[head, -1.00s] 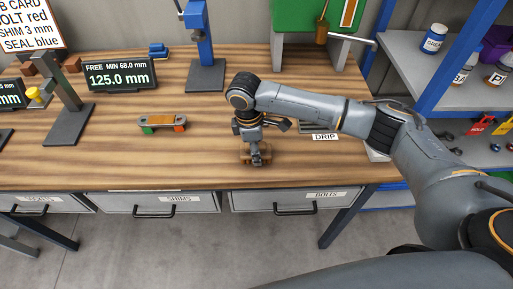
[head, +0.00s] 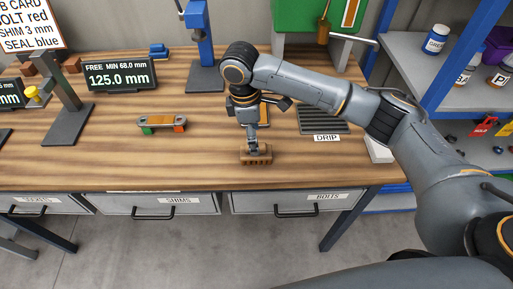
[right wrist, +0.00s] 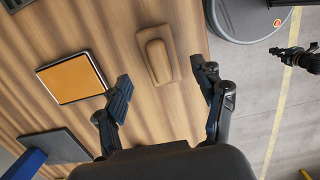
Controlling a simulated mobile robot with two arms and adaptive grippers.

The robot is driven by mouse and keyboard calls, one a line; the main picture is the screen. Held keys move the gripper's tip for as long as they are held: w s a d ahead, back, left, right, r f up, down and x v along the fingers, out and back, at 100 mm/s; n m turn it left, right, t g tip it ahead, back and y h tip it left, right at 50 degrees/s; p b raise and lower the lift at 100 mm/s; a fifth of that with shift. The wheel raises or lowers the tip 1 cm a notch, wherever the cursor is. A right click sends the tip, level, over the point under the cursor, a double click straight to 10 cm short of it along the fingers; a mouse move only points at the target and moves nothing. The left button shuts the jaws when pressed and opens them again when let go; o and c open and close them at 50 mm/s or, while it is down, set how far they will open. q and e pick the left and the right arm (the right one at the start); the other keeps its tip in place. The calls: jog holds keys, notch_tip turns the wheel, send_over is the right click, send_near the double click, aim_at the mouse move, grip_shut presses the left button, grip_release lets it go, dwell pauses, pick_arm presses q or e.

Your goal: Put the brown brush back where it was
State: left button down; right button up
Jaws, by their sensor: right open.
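The brown brush (head: 256,159) lies on the wooden table near its front edge, above the bolts drawer. In the right wrist view the brush (right wrist: 158,55) shows as a brown block with a rounded raised back, bristles hidden. My right gripper (head: 254,147) is just above the brush and apart from it. Its two fingers (right wrist: 162,75) are spread wide, with nothing between the tips. A dark gripper, probably my left (right wrist: 293,57), shows at the right edge of the right wrist view, too small to read; it is out of the head view.
An orange pad in a dark frame (right wrist: 70,78) lies behind the brush. A ribbed drip tray (head: 328,121) is to its right. A small orange-and-green-ended part (head: 162,121), a dark stand (head: 66,125) and a display (head: 122,74) are left.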

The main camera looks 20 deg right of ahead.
jog(key=r, duration=0.5)
jog(key=shift+w+a+r+b, duration=0.1)
jog(key=shift+a+r+b, duration=0.15)
jog(key=shift+a+b, duration=0.1)
jog(key=shift+f, duration=0.1)
